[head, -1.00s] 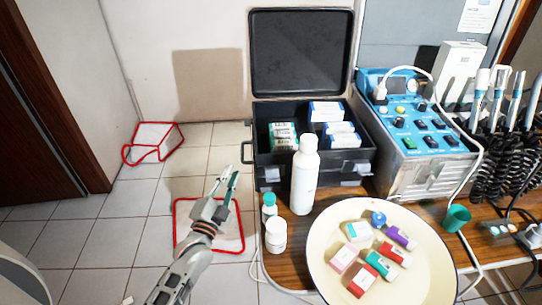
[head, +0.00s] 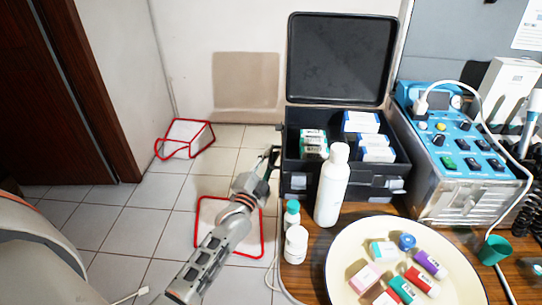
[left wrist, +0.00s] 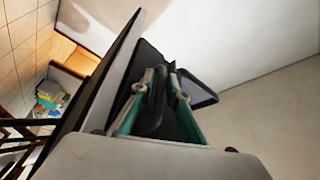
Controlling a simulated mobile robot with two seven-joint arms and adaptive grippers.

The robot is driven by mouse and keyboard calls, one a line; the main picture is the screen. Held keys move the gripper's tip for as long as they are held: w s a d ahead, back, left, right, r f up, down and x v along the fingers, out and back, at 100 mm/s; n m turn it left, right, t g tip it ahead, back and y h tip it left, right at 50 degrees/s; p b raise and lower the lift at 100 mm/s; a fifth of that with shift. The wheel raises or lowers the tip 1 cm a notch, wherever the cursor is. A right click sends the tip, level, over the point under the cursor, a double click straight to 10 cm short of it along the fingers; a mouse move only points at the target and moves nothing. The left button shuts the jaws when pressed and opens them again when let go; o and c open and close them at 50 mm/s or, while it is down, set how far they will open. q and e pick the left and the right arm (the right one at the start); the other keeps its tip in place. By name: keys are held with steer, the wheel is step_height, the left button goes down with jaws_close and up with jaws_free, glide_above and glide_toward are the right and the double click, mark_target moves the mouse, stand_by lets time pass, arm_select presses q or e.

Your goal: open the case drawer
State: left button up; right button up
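The black case (head: 299,184) stands on the wooden table with its lid (head: 342,58) raised. Its drawer front, with pale label tabs, faces me and looks shut. My left gripper (head: 272,157) is at the case's left side, by the dark side handle. In the left wrist view its two green fingers (left wrist: 159,76) stand apart with a black part between them. I see a gap between the fingers, but cannot tell if they touch that part. My right gripper is not in view.
A cream tray (head: 343,247) holds several small boxes. A blue control unit (head: 461,139) stands right of the case.

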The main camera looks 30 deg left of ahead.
arm_select(q)
steer(key=shift+c, duration=0.3)
jaws_close()
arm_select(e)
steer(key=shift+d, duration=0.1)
arm_select(q)
steer(key=s+a+p, duration=0.1)
steer(key=s+a, duration=0.4)
steer(key=a, duration=0.5)
steer(key=s+a+p, duration=0.1)
steer(key=s+a, duration=0.4)
steer(key=a, duration=0.6)
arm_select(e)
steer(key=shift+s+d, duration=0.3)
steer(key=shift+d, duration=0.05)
arm_select(q)
steer(key=shift+d, duration=0.1)
